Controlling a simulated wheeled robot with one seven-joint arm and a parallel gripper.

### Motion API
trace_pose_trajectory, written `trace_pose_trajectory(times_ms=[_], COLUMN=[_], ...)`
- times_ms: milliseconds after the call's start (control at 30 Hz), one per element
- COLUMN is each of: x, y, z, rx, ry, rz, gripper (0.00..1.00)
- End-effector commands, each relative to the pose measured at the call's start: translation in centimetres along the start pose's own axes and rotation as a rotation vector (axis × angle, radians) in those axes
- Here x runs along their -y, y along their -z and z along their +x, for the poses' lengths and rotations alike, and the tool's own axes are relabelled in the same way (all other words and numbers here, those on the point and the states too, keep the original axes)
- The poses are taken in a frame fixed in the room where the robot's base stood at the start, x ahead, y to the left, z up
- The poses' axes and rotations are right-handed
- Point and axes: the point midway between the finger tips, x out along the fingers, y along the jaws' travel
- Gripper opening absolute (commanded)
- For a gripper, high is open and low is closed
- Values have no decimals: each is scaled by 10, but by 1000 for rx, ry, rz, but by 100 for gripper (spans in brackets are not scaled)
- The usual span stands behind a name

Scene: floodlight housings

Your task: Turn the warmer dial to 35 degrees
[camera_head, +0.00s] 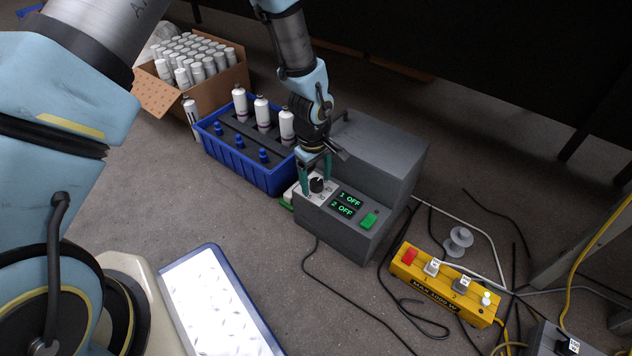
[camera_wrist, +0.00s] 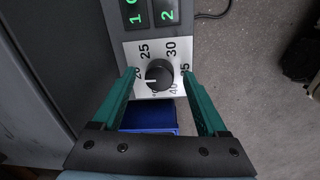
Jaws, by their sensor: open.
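The warmer (camera_head: 385,160) is a grey box with a lower front panel. Its black round dial (camera_head: 316,186) sits on a white scale plate; the dial also shows in the wrist view (camera_wrist: 160,73). The scale reads 20, 25, 30, 35 and 40 around it, with 35 at the right. The dial's white mark points left, close to the 20 side. My gripper (camera_head: 316,181) is open over the dial, its teal fingers on either side of it. In the wrist view gaps show between the dial and both fingers.
Two displays (camera_head: 348,204) read 1 OFF and 2 OFF, beside a green switch (camera_head: 369,220). A blue crate (camera_head: 240,168) with spray cans and blue-capped bottles stands left of the warmer. A yellow power box (camera_head: 440,290) and loose cables lie at the right.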

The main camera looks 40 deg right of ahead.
Motion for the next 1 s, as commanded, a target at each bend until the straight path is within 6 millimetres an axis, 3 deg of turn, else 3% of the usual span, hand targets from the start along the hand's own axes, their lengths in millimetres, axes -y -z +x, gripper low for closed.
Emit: trace_pose_trajectory(times_ms=[267, 900, 1000], x=[0, 0, 0], y=[0, 0, 0], z=[1, 1, 1], rx=[0, 0, 0], ry=[0, 0, 0], rz=[1, 1, 1], gripper=[76, 4, 0])
